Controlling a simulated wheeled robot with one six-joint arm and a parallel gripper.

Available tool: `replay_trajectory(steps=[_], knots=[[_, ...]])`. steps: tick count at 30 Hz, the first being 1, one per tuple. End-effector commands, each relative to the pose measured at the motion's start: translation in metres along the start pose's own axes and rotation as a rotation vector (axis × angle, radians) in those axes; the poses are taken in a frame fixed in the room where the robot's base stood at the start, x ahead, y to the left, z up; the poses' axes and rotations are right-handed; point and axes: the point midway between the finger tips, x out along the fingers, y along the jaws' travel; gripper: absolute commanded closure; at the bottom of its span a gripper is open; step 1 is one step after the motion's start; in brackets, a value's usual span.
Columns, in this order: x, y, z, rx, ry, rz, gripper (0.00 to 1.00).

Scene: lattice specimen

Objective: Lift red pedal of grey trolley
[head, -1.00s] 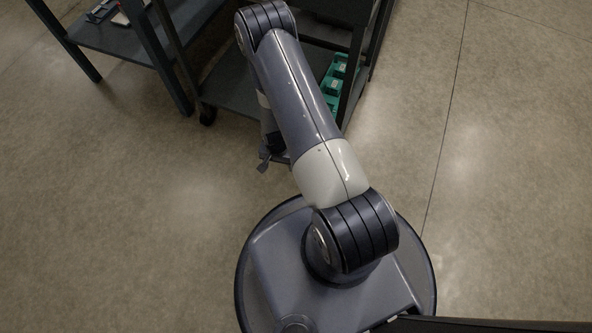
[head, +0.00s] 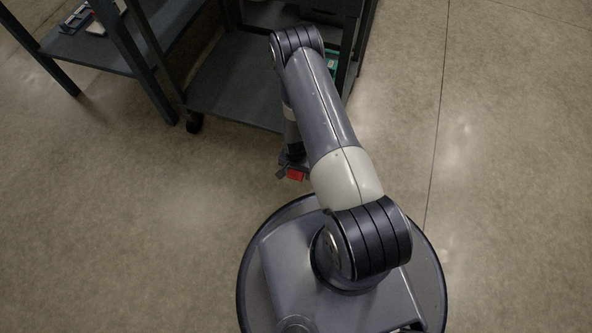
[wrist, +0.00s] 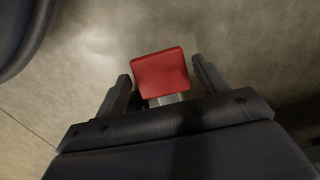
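The red pedal (wrist: 161,74) sits between the two fingers of my gripper (wrist: 160,80) in the wrist view, with a pale grey stem below it. The fingers stand apart on either side, with narrow gaps to the pedal, so my gripper is open. In the head view the red pedal (head: 296,174) shows beside my gripper (head: 284,170), partly hidden by my arm. The grey trolley (head: 235,85) stands at the top, its dark lower shelf and one caster in view. My arm hides part of its right side.
A dark grey table (head: 95,48) with small items on it stands at the upper left, close to the trolley. A green item (head: 331,60) shows partly behind my arm on the trolley side. The concrete floor (head: 120,230) is clear left and right.

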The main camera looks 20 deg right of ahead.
Motion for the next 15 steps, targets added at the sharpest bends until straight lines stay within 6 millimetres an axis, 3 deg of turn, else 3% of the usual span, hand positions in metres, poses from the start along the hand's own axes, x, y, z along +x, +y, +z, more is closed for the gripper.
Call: replay_trajectory(steps=[15], knots=[[-0.0002,0.0002,0.0001,0.000,-0.001,0.000,0.74]])
